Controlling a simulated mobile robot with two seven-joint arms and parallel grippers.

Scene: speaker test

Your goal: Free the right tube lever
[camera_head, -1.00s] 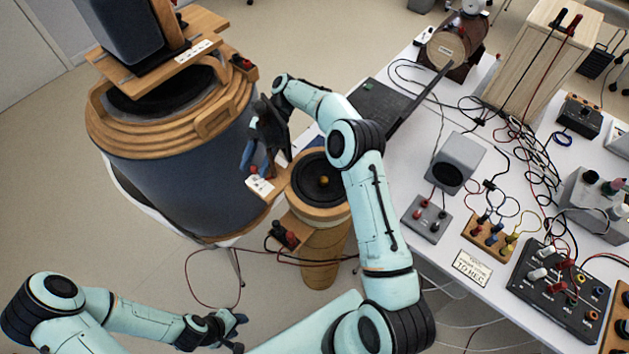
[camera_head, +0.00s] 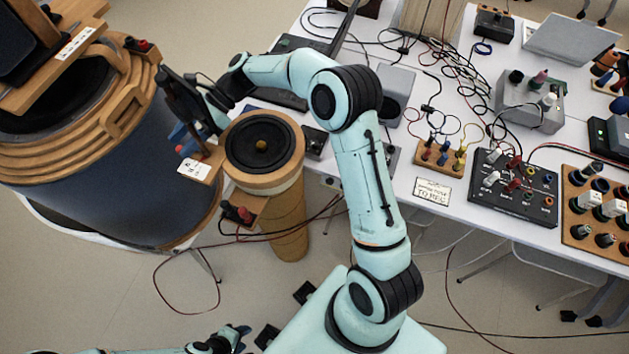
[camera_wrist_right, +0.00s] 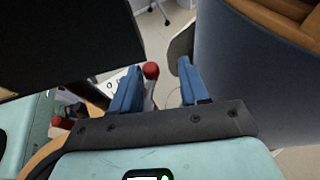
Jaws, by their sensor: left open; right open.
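The speaker tube (camera_head: 287,215), a tan column topped by a black round speaker (camera_head: 240,145) in a wooden ring, stands left of centre in the head view. A labelled plate (camera_head: 198,171) juts from its left side. My right gripper (camera_head: 188,138) is above that plate, with open blue fingers. In the right wrist view, a red-topped lever (camera_wrist_right: 150,72) stands between the open fingers (camera_wrist_right: 159,68), nearer the left finger. The lever is mostly hidden in the head view. My left gripper (camera_head: 243,338) is open and empty, low at the bottom edge.
A large dark drum (camera_head: 120,200) with wooden rings stands close left of the tube. Red and black terminals (camera_head: 238,213) sit on a lower bracket, with cables hanging. A white table (camera_head: 440,205) with boxes and wires fills the right.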

